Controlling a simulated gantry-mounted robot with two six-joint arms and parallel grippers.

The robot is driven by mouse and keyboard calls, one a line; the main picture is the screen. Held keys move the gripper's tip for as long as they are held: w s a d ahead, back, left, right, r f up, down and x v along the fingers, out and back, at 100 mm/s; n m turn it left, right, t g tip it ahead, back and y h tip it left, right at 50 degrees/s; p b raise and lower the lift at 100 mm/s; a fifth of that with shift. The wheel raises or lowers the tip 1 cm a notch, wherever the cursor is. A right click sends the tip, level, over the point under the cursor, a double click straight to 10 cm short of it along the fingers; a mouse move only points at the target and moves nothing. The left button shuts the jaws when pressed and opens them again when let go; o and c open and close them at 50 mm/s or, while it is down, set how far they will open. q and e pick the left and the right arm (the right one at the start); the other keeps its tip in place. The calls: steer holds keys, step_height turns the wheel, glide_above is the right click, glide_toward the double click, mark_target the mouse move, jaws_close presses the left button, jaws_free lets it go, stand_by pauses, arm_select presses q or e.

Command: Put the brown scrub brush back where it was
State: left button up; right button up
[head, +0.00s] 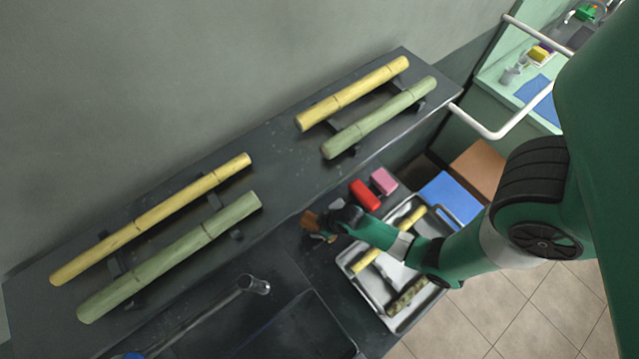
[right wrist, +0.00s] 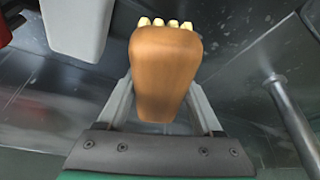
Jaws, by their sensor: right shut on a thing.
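The brown scrub brush (right wrist: 165,70) has a rounded brown body and pale bristle tufts at its far edge. My right gripper (right wrist: 163,110) is shut on it, with one finger on each side of the body. In the head view the brush (head: 309,220) shows small at the tip of my right gripper (head: 325,230), over the dark counter left of the metal tray. I cannot tell whether the brush touches the counter. My left gripper is not in view.
A red block (head: 365,195) and a pink block (head: 383,181) stand just beyond my right gripper. A metal tray (head: 345,262) with cane pieces lies to its right. A faucet (head: 254,284) and a dark sink (head: 300,330) are at lower left. Canes (head: 170,258) rest on the raised shelf.

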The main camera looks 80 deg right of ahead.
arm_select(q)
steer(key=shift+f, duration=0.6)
arm_select(e)
steer(key=shift+f, duration=1.45)
arm_select(q)
steer(key=shift+b, duration=0.3)
arm_select(e)
steer(key=shift+f+b, duration=0.5)
steer(key=shift+f, duration=0.15)
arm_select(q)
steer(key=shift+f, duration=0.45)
arm_select(e)
steer(key=o, duration=1.4)
steer(key=shift+o, duration=0.2)
steer(key=shift+r, duration=0.1)
steer(key=shift+r+p, duration=0.4)
steer(key=shift+p, duration=0.05)
steer(key=p+v, duration=0.8)
steer(key=v, duration=0.4)
steer(key=shift+w+r, duration=0.1)
steer(key=shift+w, duration=0.05)
steer(key=shift+r, duration=0.15)
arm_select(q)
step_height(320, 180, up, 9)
